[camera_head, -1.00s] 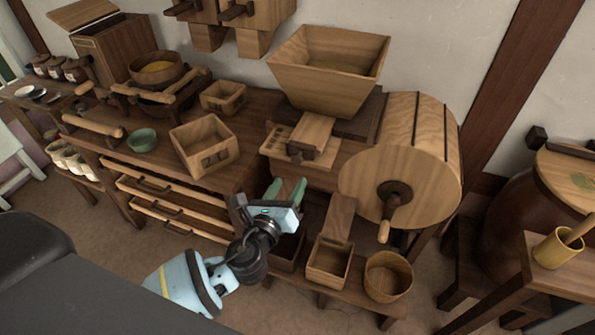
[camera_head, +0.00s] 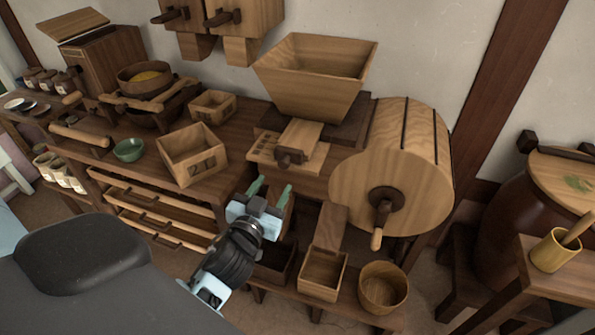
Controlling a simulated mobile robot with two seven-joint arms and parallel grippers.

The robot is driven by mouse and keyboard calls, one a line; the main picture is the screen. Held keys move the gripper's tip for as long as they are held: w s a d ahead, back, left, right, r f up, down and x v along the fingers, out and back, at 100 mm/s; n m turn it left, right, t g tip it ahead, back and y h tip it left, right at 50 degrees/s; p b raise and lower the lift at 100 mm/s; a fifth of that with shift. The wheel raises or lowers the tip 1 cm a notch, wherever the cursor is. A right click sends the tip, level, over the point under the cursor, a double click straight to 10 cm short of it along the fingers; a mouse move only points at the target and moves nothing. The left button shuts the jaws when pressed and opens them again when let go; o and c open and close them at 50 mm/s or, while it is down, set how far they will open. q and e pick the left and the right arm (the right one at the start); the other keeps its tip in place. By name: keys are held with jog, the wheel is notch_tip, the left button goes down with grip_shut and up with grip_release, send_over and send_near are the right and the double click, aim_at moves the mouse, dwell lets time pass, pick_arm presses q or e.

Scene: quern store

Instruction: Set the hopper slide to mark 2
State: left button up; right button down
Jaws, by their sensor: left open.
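The wooden hopper (camera_head: 312,80) stands on the bench, wide at the top and narrowing downward. Below its front is the hopper slide (camera_head: 301,137), a pale wooden block with a dark knob (camera_head: 289,157) at its front end. It lies on a pale board (camera_head: 262,150) with small dark marks; I cannot read which mark the slide is at. My left gripper (camera_head: 269,188) is open and empty, with green fingertips apart, in front of and below the slide, not touching it. My right gripper is not in view.
A wooden drum (camera_head: 395,165) with a crank handle (camera_head: 377,238) stands just right of the slide. A square box (camera_head: 194,154) sits to the left on the bench. Open drawers (camera_head: 160,212) stick out below. A square bin (camera_head: 322,273) and a round tub (camera_head: 383,287) stand on the low shelf.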

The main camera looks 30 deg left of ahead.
aim_at(283, 166)
pick_arm(q)
jog(key=shift+n, duration=0.9)
jog(key=shift+a+p+x, duration=0.15)
jog(key=shift+x, duration=1.75)
jog(key=shift+a+p+x, duration=0.15)
jog(key=shift+x, duration=1.8)
jog(key=shift+f, duration=0.1)
jog(key=shift+s, duration=0.1)
grip_shut()
